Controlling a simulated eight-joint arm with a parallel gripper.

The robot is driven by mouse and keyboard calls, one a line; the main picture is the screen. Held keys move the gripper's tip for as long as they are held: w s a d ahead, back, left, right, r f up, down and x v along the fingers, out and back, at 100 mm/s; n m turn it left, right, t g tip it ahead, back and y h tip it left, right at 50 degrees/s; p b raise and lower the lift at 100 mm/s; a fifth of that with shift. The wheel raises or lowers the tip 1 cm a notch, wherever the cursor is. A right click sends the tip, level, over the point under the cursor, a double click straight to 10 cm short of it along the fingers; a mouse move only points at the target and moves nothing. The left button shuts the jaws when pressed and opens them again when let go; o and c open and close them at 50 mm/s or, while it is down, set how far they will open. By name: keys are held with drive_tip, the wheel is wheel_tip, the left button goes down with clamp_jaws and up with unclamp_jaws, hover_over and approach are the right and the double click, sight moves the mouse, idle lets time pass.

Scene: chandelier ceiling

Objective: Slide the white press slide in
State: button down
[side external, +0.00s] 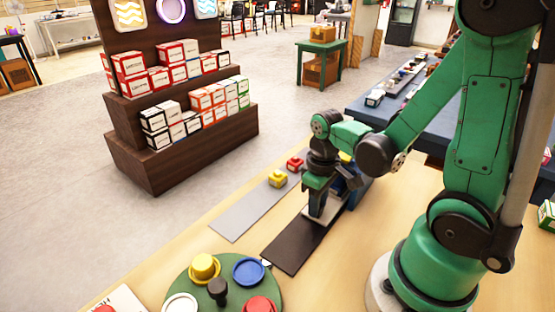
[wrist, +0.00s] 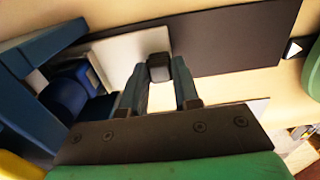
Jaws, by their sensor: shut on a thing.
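The white press slide (wrist: 118,52) is a flat plate on a black strip (wrist: 235,40) in the wrist view. Its dark knob (wrist: 159,64) stands between the fingertips of my gripper (wrist: 160,76), which is shut on it. In the side view my gripper (side external: 318,206) points down over the slide, and only a pale edge of the slide (side external: 337,212) shows. The blue press (wrist: 62,85) stands at the left end of the slide in the wrist view. In the side view the press (side external: 359,190) is partly hidden behind my gripper. How far the slide sits inside it is unclear.
A grey strip (side external: 237,212) beside the black one carries a yellow piece (side external: 278,178) and a red piece (side external: 295,164). A green round tray (side external: 225,300) with coloured round pieces and a black knob stands at the front. The near part of the black strip (side external: 292,250) is clear.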

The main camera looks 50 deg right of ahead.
drive_tip(key=shift+d, duration=0.8)
drive_tip(key=c, duration=0.9)
unclamp_jaws()
drive_tip(key=shift+a+r, duration=0.1)
drive_tip(key=shift+r, duration=0.05)
drive_tip(key=shift+r, duration=2.7)
drive_tip(key=shift+r, duration=0.1)
drive_tip(key=shift+r, duration=2.4)
